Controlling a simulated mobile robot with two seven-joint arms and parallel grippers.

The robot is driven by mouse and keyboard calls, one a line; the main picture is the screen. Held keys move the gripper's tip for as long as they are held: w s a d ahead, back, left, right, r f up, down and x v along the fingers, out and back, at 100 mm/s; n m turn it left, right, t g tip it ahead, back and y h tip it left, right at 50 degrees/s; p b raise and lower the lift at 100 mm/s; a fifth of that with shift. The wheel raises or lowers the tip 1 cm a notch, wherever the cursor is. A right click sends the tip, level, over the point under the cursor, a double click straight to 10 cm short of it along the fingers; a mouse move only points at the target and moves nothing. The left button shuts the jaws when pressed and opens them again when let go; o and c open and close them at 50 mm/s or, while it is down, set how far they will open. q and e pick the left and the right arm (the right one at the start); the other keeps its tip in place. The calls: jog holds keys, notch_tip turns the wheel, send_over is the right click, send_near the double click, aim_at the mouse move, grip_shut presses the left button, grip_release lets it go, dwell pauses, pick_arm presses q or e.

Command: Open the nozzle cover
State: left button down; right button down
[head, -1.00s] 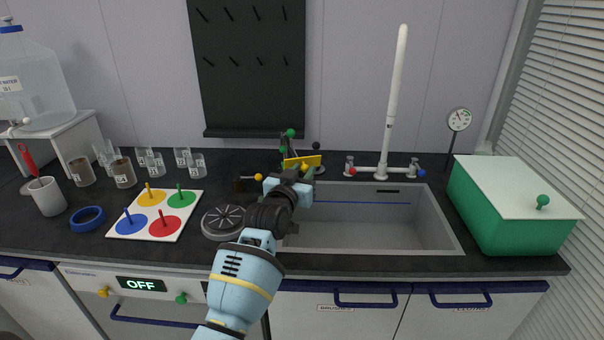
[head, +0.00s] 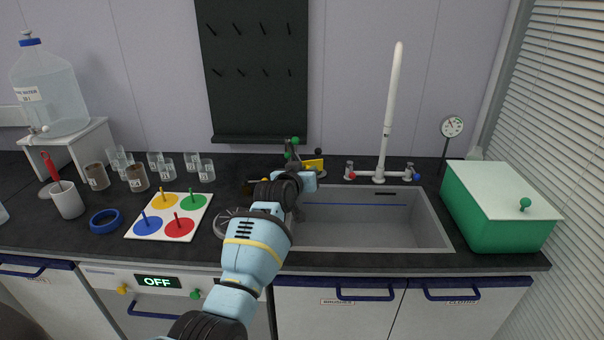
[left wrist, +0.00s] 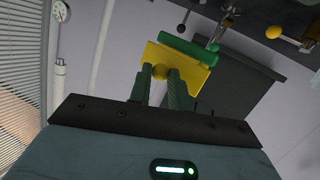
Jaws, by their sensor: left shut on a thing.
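The nozzle cover seems to be the small yellow plate (head: 314,165) on the stand behind the sink's left end. In the left wrist view the yellow plate (left wrist: 188,64) is large and tilted, with a green bar (left wrist: 190,50) along its far side. My left gripper (head: 311,176) reaches up to the plate from the front. In the wrist view its dark green fingers (left wrist: 161,76) are shut on a small yellow knob at the plate's near face. The fingers hide most of the knob. The nozzle behind the plate cannot be made out. My right gripper is not in view.
The stand has a green knob (head: 295,140) and a black knob (head: 318,151) near the plate. The sink (head: 370,226) with its white tap (head: 389,120) lies to the right. A round grey disc (head: 228,222) and a peg board (head: 160,231) lie left of my arm.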

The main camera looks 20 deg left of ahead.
pick_arm(q)
jog(key=shift+w+a+r+n+g, duration=0.1)
jog(key=shift+w+r+n+g, duration=0.05)
jog(key=shift+n+g, duration=0.2)
jog(key=c, duration=1.6)
grip_release()
jog(key=shift+r, duration=0.1)
jog(key=shift+v, duration=3.95)
